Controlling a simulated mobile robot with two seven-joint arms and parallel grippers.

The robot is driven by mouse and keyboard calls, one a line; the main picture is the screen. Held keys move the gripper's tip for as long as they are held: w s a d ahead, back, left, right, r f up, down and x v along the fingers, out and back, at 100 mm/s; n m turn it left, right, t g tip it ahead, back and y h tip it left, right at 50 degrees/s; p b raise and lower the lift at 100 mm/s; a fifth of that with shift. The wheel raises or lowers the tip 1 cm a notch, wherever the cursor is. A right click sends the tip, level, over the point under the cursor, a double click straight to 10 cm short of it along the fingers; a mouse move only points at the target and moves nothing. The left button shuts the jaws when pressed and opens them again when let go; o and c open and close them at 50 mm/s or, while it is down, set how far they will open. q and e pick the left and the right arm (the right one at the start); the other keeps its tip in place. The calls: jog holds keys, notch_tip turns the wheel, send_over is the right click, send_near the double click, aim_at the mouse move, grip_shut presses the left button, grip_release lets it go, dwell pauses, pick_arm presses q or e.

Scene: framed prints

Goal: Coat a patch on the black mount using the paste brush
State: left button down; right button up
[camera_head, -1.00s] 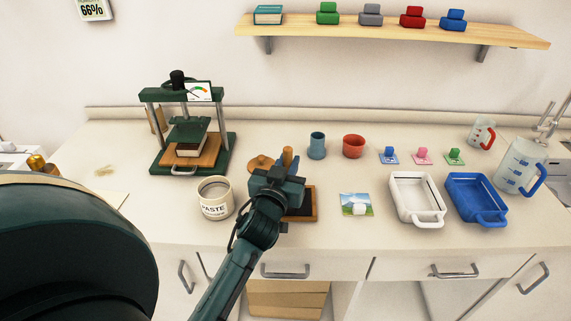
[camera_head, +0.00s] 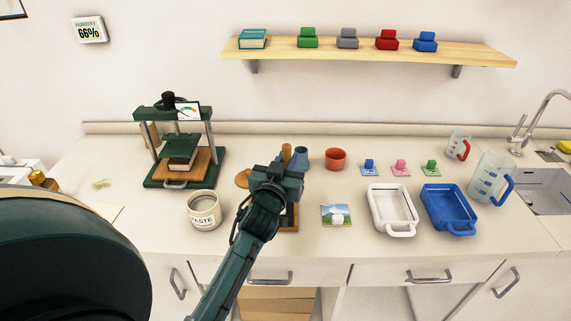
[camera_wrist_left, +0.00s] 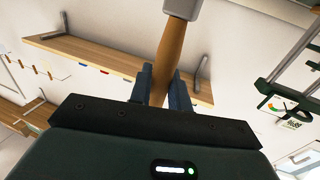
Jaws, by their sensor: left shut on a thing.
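The paste brush shows a wooden handle (camera_head: 286,152) above my left gripper (camera_head: 280,174). In the left wrist view the handle (camera_wrist_left: 167,55) stands between the two fingers of that gripper (camera_wrist_left: 161,88), with a grey band at its end (camera_wrist_left: 183,8). My left gripper is shut on the brush. The bristles are hidden. The black mount (camera_head: 292,217) is a dark panel in a wooden frame on the counter. My gripper and wrist are above it and hide most of it. The paste pot (camera_head: 204,210) stands left of it. My right gripper is not in view.
A dark green press (camera_head: 180,150) stands at the back left. A blue cup (camera_head: 301,158) and red bowl (camera_head: 335,159) stand behind the gripper. A picture card (camera_head: 336,215), white tray (camera_head: 392,210) and blue tray (camera_head: 449,208) lie to the right. The wall shelf (camera_head: 365,52) is above.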

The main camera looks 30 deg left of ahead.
pick_arm(q)
jog(key=shift+r+p, duration=0.5)
jog(key=shift+r, duration=0.75)
